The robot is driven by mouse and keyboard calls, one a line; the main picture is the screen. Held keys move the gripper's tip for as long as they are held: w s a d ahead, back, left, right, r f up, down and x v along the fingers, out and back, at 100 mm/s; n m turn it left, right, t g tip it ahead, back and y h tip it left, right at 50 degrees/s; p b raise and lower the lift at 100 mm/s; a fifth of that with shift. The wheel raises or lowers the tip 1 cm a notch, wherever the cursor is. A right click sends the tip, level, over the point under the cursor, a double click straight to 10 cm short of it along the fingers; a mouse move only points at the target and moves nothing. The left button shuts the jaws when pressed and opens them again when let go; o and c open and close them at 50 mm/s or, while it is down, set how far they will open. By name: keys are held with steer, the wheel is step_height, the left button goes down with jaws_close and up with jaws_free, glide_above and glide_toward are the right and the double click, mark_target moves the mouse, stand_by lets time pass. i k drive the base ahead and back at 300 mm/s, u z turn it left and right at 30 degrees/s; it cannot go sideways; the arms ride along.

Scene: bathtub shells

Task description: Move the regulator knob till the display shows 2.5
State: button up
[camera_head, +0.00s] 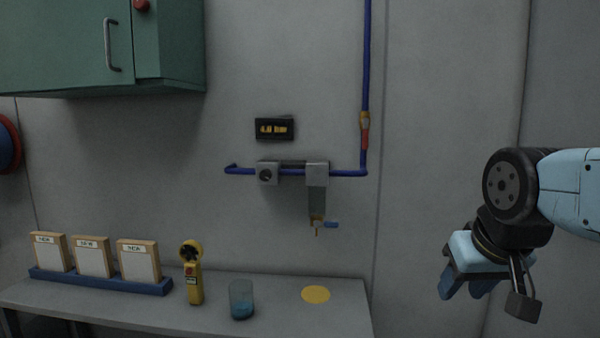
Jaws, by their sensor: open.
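The display (274,129) is a small black box on the grey wall with yellow characters, too small to read surely. Below it, a grey block carries a round dark knob (265,175), which looks like the regulator knob, on the blue pipe. My gripper (482,293) is at the right, well apart from the knob and pointing down. It is open and empty, with nothing between its fingers.
A second grey block (317,174) with a hanging filter bowl and small blue lever is right of the knob. The bench (270,290) below holds a yellow handheld device (193,273), a glass (241,299), a yellow disc (316,295) and framed cards (91,258). A green cabinet (60,45) hangs upper left.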

mark_target(265, 174)
steer(key=z, duration=0.05)
steer(key=i, duration=0.85)
steer(key=u, duration=0.6)
